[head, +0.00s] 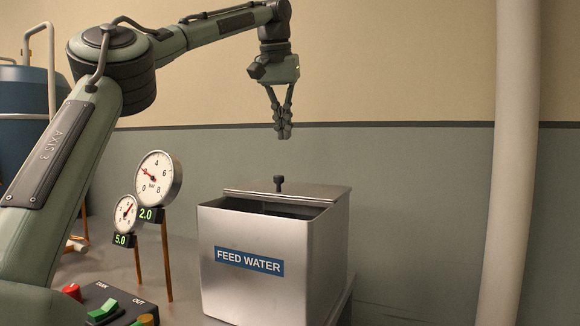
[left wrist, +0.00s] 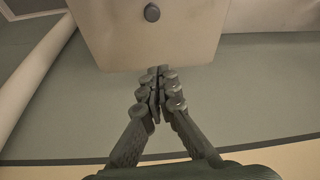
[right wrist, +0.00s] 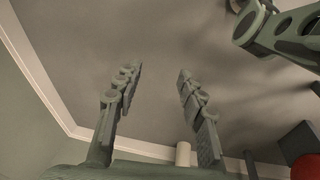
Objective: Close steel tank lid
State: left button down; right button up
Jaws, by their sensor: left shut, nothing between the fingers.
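The steel tank (head: 230,285), labelled FEED WATER, stands on the bench. Its flat lid (head: 315,192) lies at the back of the top, and a dark gap shows along the front. A black knob (head: 278,183) stands on the lid. My left gripper (head: 283,134) is shut and empty, pointing down above the lid's rear part and apart from it. In the left wrist view the fingertips (left wrist: 160,75) appear near one edge of the lid (left wrist: 190,40), with the knob (left wrist: 152,13) farther off. My right gripper (right wrist: 157,75) is open and empty, seen only in its wrist view.
Two dial gauges (head: 159,178) on posts stand left of the tank. A control box with a green switch (head: 103,311) is at the front left. A pale vertical pipe (head: 513,160) stands to the right. A blue vessel (head: 25,120) is at the far left.

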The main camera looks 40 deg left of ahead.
pick_arm(q)
send_over(284, 189)
jog(key=w+a, duration=0.1)
jog(key=w, duration=0.1)
notch_tip(284, 189, down, 8)
jog(key=shift+f, duration=0.25)
jog(key=s, duration=0.1)
jog(key=s+d, duration=0.1)
jog(key=shift+s+d, duration=0.15)
jog(key=shift+s, duration=0.2)
jog(key=shift+s+d+f, duration=0.1)
jog(key=shift+s+d, duration=0.15)
jog(key=shift+s, duration=0.1)
pick_arm(e)
jog(key=shift+d+r, duration=0.1)
jog(key=shift+d, duration=0.3)
jog(key=shift+a, duration=0.15)
